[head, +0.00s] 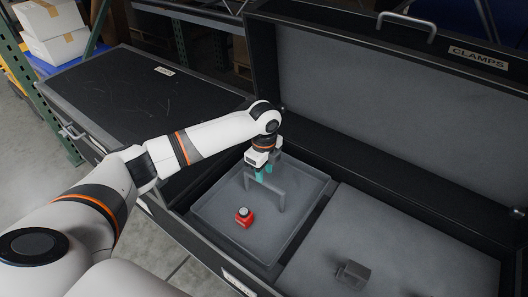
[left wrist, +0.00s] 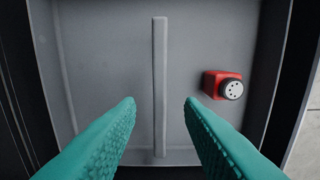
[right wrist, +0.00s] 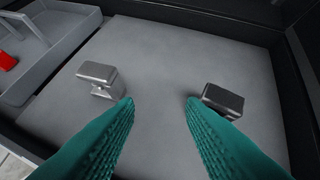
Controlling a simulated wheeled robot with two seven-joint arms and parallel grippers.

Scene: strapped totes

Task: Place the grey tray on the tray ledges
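The grey tray (head: 297,215) lies in the left part of the open black case, with an upright handle (head: 282,193) across its middle. A red object with a round dark-and-white top (head: 244,217) sits in the tray. My left gripper (head: 264,174) is at the handle's upper end. In the left wrist view its teal fingers (left wrist: 160,101) are apart, with the handle bar (left wrist: 160,60) between them in the picture; I see no grip on it. My right gripper (right wrist: 160,101) is open and empty over a grey surface. The tray ledges cannot be made out.
The case lid (head: 390,110), labelled CLAMPS, stands open behind. A grey panel (head: 420,245) right of the tray bears a small dark block (head: 352,272); the right wrist view shows two metal blocks, a lighter one (right wrist: 97,76) and a darker one (right wrist: 222,100). A closed black case top (head: 140,95) lies left.

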